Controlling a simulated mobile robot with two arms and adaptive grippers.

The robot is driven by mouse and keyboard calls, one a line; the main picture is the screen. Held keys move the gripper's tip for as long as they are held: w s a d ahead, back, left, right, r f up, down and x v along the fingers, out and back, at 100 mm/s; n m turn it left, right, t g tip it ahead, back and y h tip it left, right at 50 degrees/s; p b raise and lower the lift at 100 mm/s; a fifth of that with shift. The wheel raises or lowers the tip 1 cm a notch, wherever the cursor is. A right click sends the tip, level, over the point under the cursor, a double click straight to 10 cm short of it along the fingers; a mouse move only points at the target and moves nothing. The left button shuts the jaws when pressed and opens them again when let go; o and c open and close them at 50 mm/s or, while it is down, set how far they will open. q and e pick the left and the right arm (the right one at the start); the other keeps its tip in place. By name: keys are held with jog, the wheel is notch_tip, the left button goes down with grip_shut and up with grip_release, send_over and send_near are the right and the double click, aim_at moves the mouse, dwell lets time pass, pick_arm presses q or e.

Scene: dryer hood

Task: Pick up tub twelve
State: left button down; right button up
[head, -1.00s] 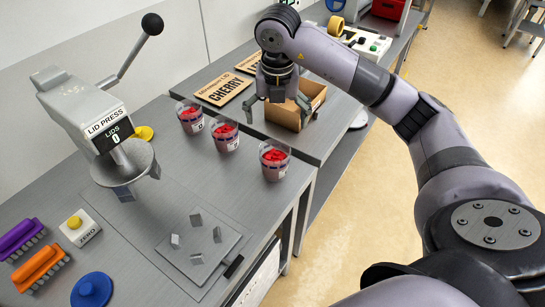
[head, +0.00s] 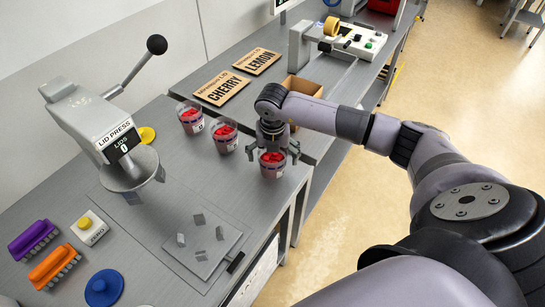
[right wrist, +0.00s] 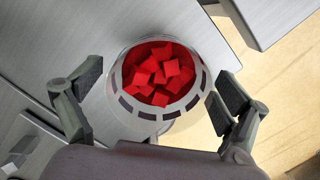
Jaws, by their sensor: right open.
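Three clear tubs of red cubes stand in a row on the grey bench. The rightmost tub (head: 271,168) is under my right gripper (head: 273,150), whose fingers are spread on either side of its rim. In the right wrist view the tub (right wrist: 158,85) sits between the open fingers of the gripper (right wrist: 155,110), with a gap on each side. The middle tub (head: 225,140) and the left tub (head: 191,118) stand apart from it. I cannot read the tubs' numbers, so I cannot tell which is twelve. My left gripper is not in view.
A lid press (head: 120,145) stands at left. A blue knobbed disc (head: 103,287), a ZERO button box (head: 89,228) and purple (head: 34,238) and orange (head: 55,267) brushes lie in front. CHERRY (head: 222,88) and LEMON (head: 257,62) boards and a cardboard box (head: 305,88) are behind.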

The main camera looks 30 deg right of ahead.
jog(key=shift+f, duration=0.1)
jog(key=shift+c, duration=0.2)
jog(key=c, duration=1.4)
jog(key=shift+c, duration=0.2)
jog(key=shift+w+r+b, duration=0.1)
jog(key=shift+r+b, duration=0.2)
jog(key=shift+r, duration=0.3)
notch_tip(320, 180, up, 19)
jog(key=b, duration=0.4)
